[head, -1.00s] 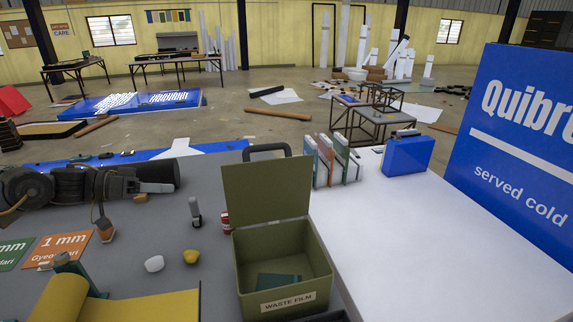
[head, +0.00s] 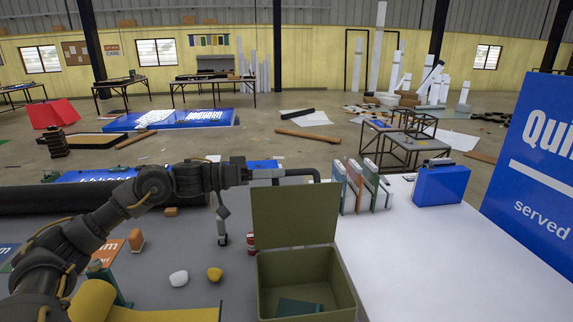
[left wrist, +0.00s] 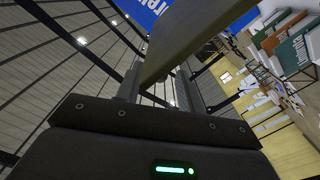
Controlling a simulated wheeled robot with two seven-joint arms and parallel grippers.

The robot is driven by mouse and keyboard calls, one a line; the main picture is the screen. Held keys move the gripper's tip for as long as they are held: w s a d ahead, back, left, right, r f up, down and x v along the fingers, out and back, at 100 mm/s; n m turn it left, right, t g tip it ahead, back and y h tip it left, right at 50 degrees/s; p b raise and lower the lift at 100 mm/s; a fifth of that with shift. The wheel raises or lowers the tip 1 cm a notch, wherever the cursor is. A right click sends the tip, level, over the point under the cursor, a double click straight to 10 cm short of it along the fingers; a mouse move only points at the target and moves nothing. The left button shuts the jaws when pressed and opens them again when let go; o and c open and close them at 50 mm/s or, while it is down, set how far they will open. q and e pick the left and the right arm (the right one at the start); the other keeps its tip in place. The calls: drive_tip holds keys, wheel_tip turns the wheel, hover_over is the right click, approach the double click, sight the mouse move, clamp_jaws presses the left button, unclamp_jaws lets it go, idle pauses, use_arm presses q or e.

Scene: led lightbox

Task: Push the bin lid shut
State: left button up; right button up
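The olive waste bin (head: 347,292) stands at the bottom middle of the head view, its front cut off by the picture edge. Its lid (head: 295,215) stands upright at the back, so the bin is open. A dark teal piece (head: 299,307) lies inside. My left gripper (head: 272,174) is at the lid's top edge, beside a black handle shape (head: 318,174). In the left wrist view its two fingers (left wrist: 160,90) are apart, with the olive lid (left wrist: 190,38) just beyond them; contact cannot be told. My right gripper is not in view.
Upright coloured panels (head: 360,187) and a blue case (head: 441,185) stand right of the lid. A white surface (head: 430,265) lies clear to the right. A white lump (head: 178,278), a yellow lump (head: 215,274) and a red item (head: 251,243) lie left of the bin.

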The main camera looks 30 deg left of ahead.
use_arm(q)
drive_tip(key=shift+p+x, duration=0.5)
drive_tip(key=shift+x, duration=1.25)
clamp_jaws()
